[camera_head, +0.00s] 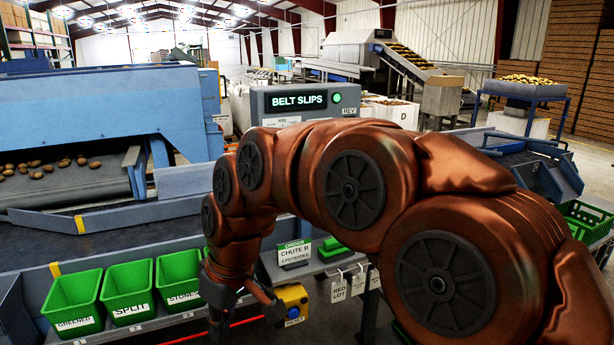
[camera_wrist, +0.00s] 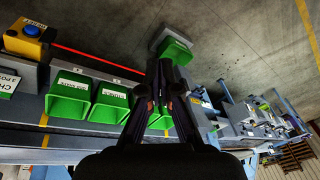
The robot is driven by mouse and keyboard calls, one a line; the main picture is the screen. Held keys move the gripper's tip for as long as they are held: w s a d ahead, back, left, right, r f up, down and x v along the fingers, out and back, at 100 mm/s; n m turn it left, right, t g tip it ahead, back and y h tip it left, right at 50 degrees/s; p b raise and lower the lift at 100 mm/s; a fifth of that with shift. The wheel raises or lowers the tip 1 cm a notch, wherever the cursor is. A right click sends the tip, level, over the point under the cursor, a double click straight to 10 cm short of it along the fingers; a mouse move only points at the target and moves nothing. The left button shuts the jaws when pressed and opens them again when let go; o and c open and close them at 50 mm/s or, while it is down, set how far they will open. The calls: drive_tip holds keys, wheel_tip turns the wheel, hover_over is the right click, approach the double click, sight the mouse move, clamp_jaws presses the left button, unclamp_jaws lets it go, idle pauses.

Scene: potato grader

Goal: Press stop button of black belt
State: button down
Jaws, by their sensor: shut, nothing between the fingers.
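A dark belt (camera_head: 110,222) runs behind the green bins at the left in the head view. A yellow box (camera_head: 292,297) with a blue button is on the front ledge, just right of my gripper (camera_head: 243,312); its label appears to read RESET. The same yellow box (camera_wrist: 25,42) is at the upper left of the wrist view. My gripper (camera_wrist: 166,66) also shows there, shut and empty, apart from the box. I cannot make out a button marked stop; my arm hides part of the machine.
Green bins (camera_head: 127,294) line the front ledge beside my gripper. A red cord (camera_wrist: 90,61) runs along the ledge. A grey panel (camera_head: 300,100) reads BELT SLIPS and has a green lamp. Potatoes (camera_head: 45,167) lie on the upper left conveyor. Open floor (camera_wrist: 230,35) shows in the wrist view.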

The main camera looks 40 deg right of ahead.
drive_tip(key=w+d+r+n+t+b, duration=0.1)
drive_tip(key=w+d+r+t, duration=0.15)
drive_tip(key=w+d, duration=0.6)
drive_tip(key=w+d+r+t+b, duration=0.15)
drive_tip(key=w+d+r, duration=0.25)
drive_tip(key=w+d, duration=0.4)
drive_tip(key=s+d+r+t+h, duration=0.1)
drive_tip(key=d+t+h, duration=0.1)
drive_tip(key=d, duration=2.2)
drive_tip(key=shift+s+d+m+t, duration=0.25)
drive_tip(key=shift+d+m+t, duration=0.15)
drive_tip(key=shift+t, duration=0.5)
drive_tip(key=shift+w+r, duration=0.1)
drive_tip(key=shift+w, duration=0.05)
drive_tip(key=w+d+p, duration=0.2)
drive_tip(key=w+p, duration=0.2)
drive_tip(key=w, duration=0.4)
drive_tip(key=shift+d+p, duration=0.35)
